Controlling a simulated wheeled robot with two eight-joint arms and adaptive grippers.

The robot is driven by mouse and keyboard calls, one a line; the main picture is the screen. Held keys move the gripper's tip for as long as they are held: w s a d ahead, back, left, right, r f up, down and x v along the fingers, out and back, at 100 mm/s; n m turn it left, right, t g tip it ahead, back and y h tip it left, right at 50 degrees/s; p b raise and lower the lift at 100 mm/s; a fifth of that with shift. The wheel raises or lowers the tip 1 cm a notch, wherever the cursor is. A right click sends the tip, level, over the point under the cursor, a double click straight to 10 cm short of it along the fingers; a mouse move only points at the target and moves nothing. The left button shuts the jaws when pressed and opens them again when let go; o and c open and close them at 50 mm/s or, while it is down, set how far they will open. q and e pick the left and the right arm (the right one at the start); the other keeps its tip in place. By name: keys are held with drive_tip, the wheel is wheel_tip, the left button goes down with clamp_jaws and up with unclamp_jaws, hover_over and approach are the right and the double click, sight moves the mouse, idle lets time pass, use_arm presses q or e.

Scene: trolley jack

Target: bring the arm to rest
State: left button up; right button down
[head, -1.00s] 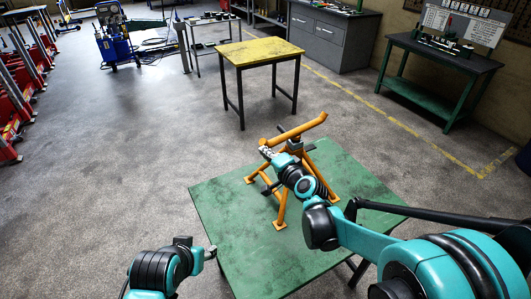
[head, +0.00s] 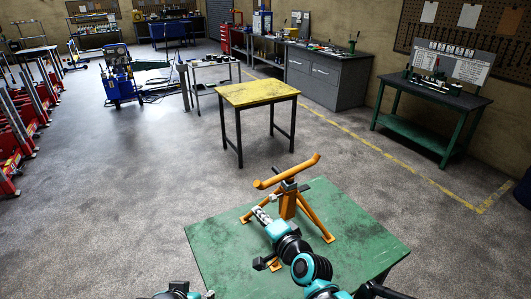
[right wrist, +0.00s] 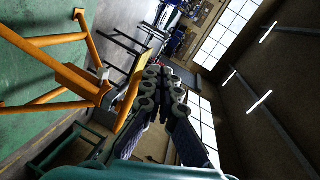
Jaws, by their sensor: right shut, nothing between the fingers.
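An orange stand (head: 288,204) with splayed legs and a tilted top bar stands on the green table (head: 350,235). It also shows at the left of the right wrist view (right wrist: 88,85). My right gripper (head: 259,211) is in front of the stand, over the table, its fingers together and empty. In the right wrist view its fingers (right wrist: 166,77) meet beside the orange frame, with nothing between them. I cannot tell whether the gripper touches the stand. Only the top of my left gripper (head: 207,294) shows at the bottom edge of the head view; its fingers are mostly cut off.
A yellow-topped table (head: 258,94) stands beyond the green one, with open floor between. A grey cabinet (head: 325,78) and a green bench (head: 428,104) line the right side. Red equipment (head: 12,150) stands at the far left.

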drive_tip(key=s+d+f+n+g+h+b, duration=0.6)
drive_tip(key=s+d+f+n+b, duration=0.3)
drive_tip(key=s+d+f, duration=0.8)
drive_tip(key=s+d+h, duration=0.1)
drive_tip(key=s+d, duration=0.2)
drive_tip(key=d, duration=0.1)
drive_tip(key=shift+s+f+b, duration=0.15)
drive_tip(key=shift+b, duration=0.25)
